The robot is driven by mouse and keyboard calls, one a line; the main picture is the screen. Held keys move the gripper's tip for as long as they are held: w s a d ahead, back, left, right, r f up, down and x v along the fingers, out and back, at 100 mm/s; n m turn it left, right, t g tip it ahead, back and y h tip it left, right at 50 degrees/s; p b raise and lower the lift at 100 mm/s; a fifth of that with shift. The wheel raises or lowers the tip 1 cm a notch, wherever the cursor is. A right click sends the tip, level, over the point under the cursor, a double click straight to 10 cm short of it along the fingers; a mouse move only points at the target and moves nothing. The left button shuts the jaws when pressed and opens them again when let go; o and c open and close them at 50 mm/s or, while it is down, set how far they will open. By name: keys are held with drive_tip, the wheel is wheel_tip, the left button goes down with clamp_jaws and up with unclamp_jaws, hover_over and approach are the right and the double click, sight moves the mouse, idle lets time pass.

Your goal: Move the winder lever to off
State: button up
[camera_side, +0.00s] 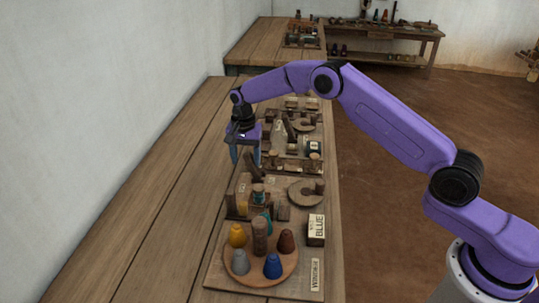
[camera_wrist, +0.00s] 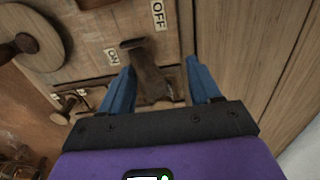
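The winder lever (camera_wrist: 147,70) is a dark brown wooden piece on the wooden winder board. In the wrist view it stands between the two blue fingers of my open gripper (camera_wrist: 162,84), with visible gaps on both sides. An OFF label (camera_wrist: 158,15) is at the top and an ON label (camera_wrist: 112,56) is to the left of the lever's end. Which label the lever is set to is hard to tell. In the side view my gripper (camera_side: 246,156) points down over the lever (camera_side: 253,168), its fingers beside it.
The near board carries a round tray (camera_side: 233,269) with coloured cones, a box marked BLUE (camera_side: 316,229) and a wooden disc with a knob (camera_side: 303,194). A similar board (camera_side: 285,162) lies just behind. The bench's left side (camera_side: 150,190) is bare, against the wall.

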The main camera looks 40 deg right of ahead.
drive_tip(key=shift+a+f, duration=0.15)
drive_tip(key=shift+a, duration=0.15)
drive_tip(key=shift+s+d, duration=0.2)
drive_tip(key=shift+o, duration=0.8)
drive_tip(key=shift+d+r, duration=0.15)
drive_tip(key=shift+r, duration=1.5)
drive_tip(key=shift+d+r, duration=0.1)
drive_tip(key=shift+r, duration=1.55)
